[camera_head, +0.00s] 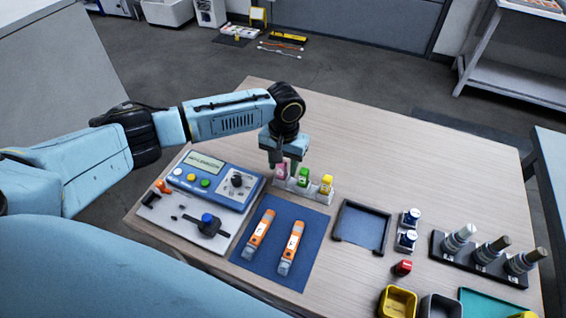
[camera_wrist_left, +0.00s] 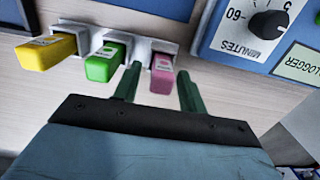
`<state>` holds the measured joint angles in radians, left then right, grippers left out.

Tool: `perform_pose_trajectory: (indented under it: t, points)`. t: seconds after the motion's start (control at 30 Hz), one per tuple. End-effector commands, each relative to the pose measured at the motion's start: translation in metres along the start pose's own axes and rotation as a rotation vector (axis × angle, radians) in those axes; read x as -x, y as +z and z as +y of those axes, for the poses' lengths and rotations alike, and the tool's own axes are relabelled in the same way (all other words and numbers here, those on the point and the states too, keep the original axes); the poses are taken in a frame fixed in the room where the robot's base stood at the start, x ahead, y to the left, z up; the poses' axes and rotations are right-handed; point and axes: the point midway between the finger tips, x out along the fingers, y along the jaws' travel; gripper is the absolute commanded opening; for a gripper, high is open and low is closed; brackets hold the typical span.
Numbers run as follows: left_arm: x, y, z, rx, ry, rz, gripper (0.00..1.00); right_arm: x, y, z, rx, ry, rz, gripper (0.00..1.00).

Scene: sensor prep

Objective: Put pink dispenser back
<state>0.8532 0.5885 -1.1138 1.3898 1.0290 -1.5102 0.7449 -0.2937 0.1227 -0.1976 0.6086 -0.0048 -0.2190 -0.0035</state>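The pink dispenser (camera_head: 281,171) stands in the left slot of a white holder (camera_head: 318,198). A green dispenser (camera_head: 303,177) and a yellow dispenser (camera_head: 326,184) stand beside it in the same holder. In the left wrist view the pink dispenser (camera_wrist_left: 162,80) lies between the two dark green fingers of my left gripper (camera_wrist_left: 158,88), with a visible gap on each side. In the head view my left gripper (camera_head: 283,165) is over the pink dispenser and partly hides it. It is open. My right gripper is not in view.
A blue data logger (camera_head: 213,180) stands left of the holder. A blue mat (camera_head: 272,255) with two orange devices lies in front. A dark tray (camera_head: 361,227), small jars, a bottle rack (camera_head: 487,262) and bins (camera_head: 398,302) are to the right. The table behind the holder is clear.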

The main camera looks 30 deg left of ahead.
Motion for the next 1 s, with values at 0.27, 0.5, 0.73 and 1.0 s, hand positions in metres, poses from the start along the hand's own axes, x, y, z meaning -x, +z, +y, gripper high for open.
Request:
perform_pose_trajectory:
  t: [0.27,0.5,0.73,1.0]
  points:
    - [0.004,0.000,0.000,0.000,-0.001,0.003,0.41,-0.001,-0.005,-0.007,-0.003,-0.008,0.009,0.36]
    - [0.047,-0.001,0.000,0.001,0.002,0.004,0.41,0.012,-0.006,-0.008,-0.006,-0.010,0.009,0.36]
    - [0.095,-0.001,0.000,0.000,0.002,0.003,0.41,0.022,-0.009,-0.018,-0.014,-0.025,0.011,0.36]
    - [0.122,0.000,0.000,0.001,0.001,0.001,0.41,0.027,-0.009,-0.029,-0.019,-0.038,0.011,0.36]
